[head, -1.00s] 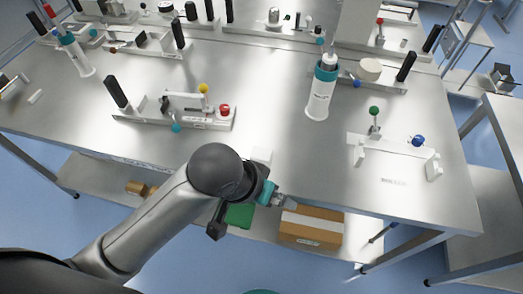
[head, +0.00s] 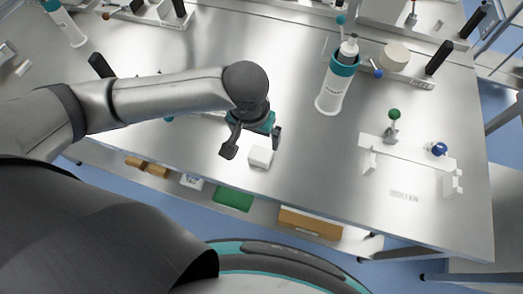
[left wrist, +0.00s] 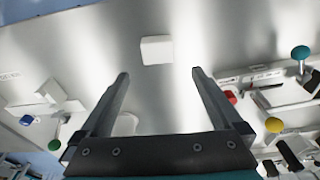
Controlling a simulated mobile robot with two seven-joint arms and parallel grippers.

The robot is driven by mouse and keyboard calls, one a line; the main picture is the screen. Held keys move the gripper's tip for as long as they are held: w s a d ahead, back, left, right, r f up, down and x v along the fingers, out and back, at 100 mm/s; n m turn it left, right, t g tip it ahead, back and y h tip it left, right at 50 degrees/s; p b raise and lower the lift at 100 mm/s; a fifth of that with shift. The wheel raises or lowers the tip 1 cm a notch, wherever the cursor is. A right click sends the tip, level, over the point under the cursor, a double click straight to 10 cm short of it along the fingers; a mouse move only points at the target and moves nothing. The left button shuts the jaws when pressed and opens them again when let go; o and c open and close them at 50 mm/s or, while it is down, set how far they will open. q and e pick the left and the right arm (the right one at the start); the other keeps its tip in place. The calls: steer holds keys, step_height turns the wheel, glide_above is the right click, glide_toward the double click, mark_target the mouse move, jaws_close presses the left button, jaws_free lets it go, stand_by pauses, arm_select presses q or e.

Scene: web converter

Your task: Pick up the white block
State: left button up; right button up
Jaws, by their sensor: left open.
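The white block (head: 260,156) lies on the steel table near its front edge in the head view. It also shows in the left wrist view (left wrist: 157,50), ahead of the fingertips and roughly midway between their lines. My left gripper (head: 254,144) is open and empty, just beside the block on its far side in the head view. In the left wrist view its two fingers (left wrist: 160,72) are spread apart with nothing between the tips. The block looks apart from both fingers. My right gripper is not in view.
A white bottle with a teal collar (head: 335,85) stands behind and right of the block. A white fixture with green and blue knobs (head: 405,150) is at the right. Bare steel table (head: 305,150) lies between. A cardboard box (head: 310,224) sits on the lower shelf.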

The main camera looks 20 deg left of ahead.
arm_select(q)
glide_above(260, 154)
steer(key=f, duration=0.5)
steer(key=shift+s+a+f+b, duration=0.15)
steer(key=shift+s+a+b, duration=0.05)
steer(key=shift+s+b, duration=0.15)
steer(key=shift+w+f, duration=0.1)
steer(key=shift+f, duration=0.65)
steer(key=f, duration=0.4)
steer(key=shift+w+d+f+b, duration=0.1)
steer(key=shift+w+d+b, duration=0.15)
steer(key=shift+b, duration=0.05)
steer(key=shift+f, duration=0.3)
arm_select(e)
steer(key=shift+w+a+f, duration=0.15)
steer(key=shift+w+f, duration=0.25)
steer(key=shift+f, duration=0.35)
arm_select(q)
steer(key=shift+c, duration=0.6)
steer(key=c, duration=1.2)
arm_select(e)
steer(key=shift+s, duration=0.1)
arm_select(q)
steer(key=shift+r, duration=0.15)
steer(key=shift+c, duration=0.2)
